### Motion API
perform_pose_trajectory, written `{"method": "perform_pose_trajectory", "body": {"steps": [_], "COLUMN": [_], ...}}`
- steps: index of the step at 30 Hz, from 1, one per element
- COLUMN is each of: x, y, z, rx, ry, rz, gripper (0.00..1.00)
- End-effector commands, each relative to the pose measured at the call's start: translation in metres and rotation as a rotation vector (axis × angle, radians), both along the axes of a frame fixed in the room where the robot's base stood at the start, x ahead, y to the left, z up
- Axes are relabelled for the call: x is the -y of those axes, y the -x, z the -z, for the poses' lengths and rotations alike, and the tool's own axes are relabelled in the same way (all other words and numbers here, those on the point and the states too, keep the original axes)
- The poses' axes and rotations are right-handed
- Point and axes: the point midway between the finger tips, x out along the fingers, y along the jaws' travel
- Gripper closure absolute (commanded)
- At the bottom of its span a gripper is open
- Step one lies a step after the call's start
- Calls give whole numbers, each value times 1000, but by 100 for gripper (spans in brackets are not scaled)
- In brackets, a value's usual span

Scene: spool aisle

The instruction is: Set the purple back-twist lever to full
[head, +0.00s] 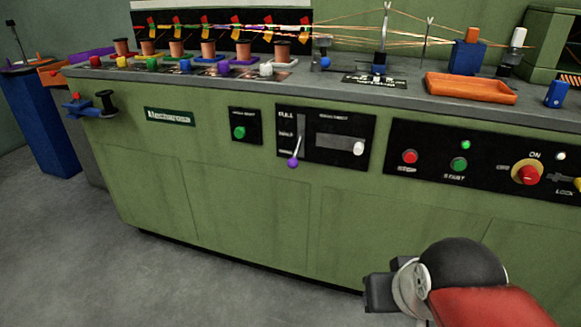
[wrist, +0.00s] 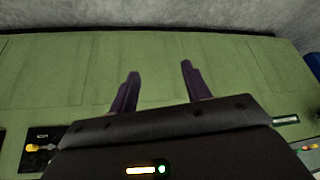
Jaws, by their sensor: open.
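The purple back-twist lever knob (head: 293,162) hangs at the lower end of a vertical slot on a black panel (head: 325,137) on the green machine's front. Marks beside the slot read FULL at the top, HALF in the middle and a lowest mark too small to read; the knob is by the lowest. My gripper shows in the wrist view (wrist: 159,85) with its two dark fingers apart and nothing between them, facing the green machine front. In the head view my arm's end is at the lower right, well apart from the lever. The lever is not clear in the wrist view.
Right of the lever, the same panel has a white knob (head: 358,148). A control panel with a red stop button (head: 409,157), a green start button (head: 459,164) and a red-yellow switch (head: 527,173) is farther right. An orange tray (head: 470,88) sits on the worktop. Grey floor in front is free.

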Motion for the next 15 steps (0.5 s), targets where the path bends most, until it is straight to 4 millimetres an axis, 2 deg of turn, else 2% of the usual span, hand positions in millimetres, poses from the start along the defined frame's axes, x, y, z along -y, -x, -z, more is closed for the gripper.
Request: {"method": "perform_pose_trajectory", "body": {"steps": [2, 4, 8, 9, 12, 15], "x": [2, 5, 2, -2, -22, -51], "y": [-16, -43, -123, -150, -213, -265], "z": [2, 2, 0, -1, -1, 2], "rx": [34, 98, 295, 366, 540, 699], "ry": [21, 54, 115, 122, 95, 11], "rz": [11, 26, 20, 3, -63, -151], "gripper": [52, 52, 52, 52, 52, 52]}}
